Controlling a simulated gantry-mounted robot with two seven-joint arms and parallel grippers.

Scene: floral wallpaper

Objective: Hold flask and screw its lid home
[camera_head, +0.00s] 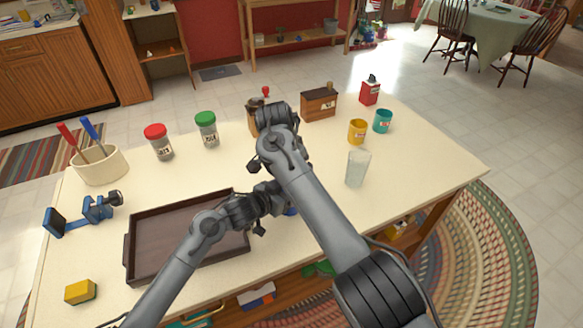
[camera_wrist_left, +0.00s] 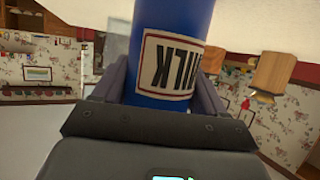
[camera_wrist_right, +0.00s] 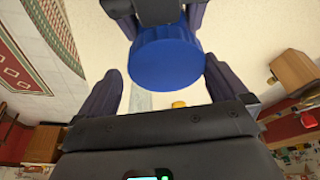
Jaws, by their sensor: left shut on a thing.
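The blue flask (camera_wrist_left: 178,30) with a white "MILK" label stands between the fingers of my left gripper (camera_wrist_left: 163,82), which is shut on it. The label reads upside down in the left wrist view. In the right wrist view a round blue top with ridged sides, seemingly the lid (camera_wrist_right: 166,64), faces my right gripper (camera_wrist_right: 163,70). My right fingers are apart, one on each side of the lid, with gaps showing. Whether the lid sits fully down cannot be told. In the head view my arms hide most of the flask; only a bit of blue (camera_head: 291,211) shows.
A dark tray (camera_head: 180,240) lies at the left front. Behind it stand a utensil crock (camera_head: 100,168), a red-lidded jar (camera_head: 159,143) and a green-lidded jar (camera_head: 207,131). A glass (camera_head: 356,168), yellow mug (camera_head: 357,132) and teal mug (camera_head: 382,121) stand right. The table's right end is clear.

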